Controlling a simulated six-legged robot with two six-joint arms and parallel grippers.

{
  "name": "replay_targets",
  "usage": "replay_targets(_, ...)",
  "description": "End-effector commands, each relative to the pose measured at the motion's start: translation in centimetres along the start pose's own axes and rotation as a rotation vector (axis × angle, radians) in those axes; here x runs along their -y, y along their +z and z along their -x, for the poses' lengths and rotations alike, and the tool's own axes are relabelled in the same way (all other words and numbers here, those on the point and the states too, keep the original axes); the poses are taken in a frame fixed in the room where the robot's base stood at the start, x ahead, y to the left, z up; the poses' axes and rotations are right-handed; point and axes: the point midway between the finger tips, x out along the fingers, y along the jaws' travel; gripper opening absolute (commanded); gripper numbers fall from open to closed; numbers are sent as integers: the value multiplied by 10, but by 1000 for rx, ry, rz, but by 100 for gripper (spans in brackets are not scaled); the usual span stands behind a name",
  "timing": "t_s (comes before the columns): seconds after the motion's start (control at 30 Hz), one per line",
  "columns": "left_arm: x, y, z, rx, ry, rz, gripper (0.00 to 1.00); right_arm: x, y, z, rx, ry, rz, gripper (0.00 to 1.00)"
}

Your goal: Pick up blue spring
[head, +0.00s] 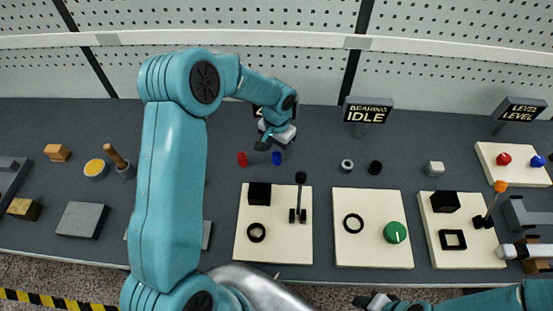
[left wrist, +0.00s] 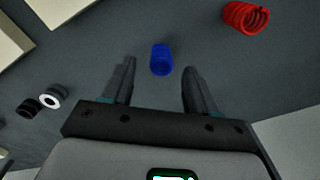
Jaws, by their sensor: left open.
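The blue spring (head: 276,158) stands on the grey bench just behind a cream board. A red spring (head: 242,159) is a little to its left. In the left wrist view the blue spring (left wrist: 161,60) lies ahead of and between the fingertips, and the red spring (left wrist: 246,17) is at the upper right. My left gripper (head: 268,143) is open, empty and close to the blue spring; it also shows in the left wrist view (left wrist: 158,72). My right gripper (head: 368,301) is at the bottom edge of the head view; its jaws are too unclear to read.
Cream boards with a lever (head: 301,196), a green knob (head: 395,232) and a black square ring (head: 453,240) stand in front. A grey-white ring (head: 347,166) and a black ring (head: 375,168) lie to the right. An IDLE sign (head: 367,111) stands behind.

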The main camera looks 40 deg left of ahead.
Motion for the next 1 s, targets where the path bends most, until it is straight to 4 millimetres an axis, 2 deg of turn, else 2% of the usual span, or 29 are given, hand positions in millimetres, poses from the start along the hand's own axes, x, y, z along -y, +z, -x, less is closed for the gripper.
replay_targets(0.2, 0, 0, -40, 2, 0, 0, 58, -7, 0, -19, 0, 0, 1, 43)
replay_targets(0.3, 0, 0, -46, 1, 0, 0, 58, -7, 0, -20, 0, 0, 0, 43)
replay_targets(0.47, 0, 0, -44, 1, 0, 1, 58, -6, 0, -18, 0, 0, 1, 43)
replay_targets(0.5, 0, 0, -44, 1, 0, 1, 52, -6, 0, -18, 0, 0, 1, 43)
replay_targets(0.67, 0, 0, -44, 0, 0, 0, 0, -6, 0, -18, 0, 0, 1, 43)
replay_targets(1.0, 0, 0, -42, 0, 0, 0, 0, -6, 0, -17, 0, 0, 1, 43)
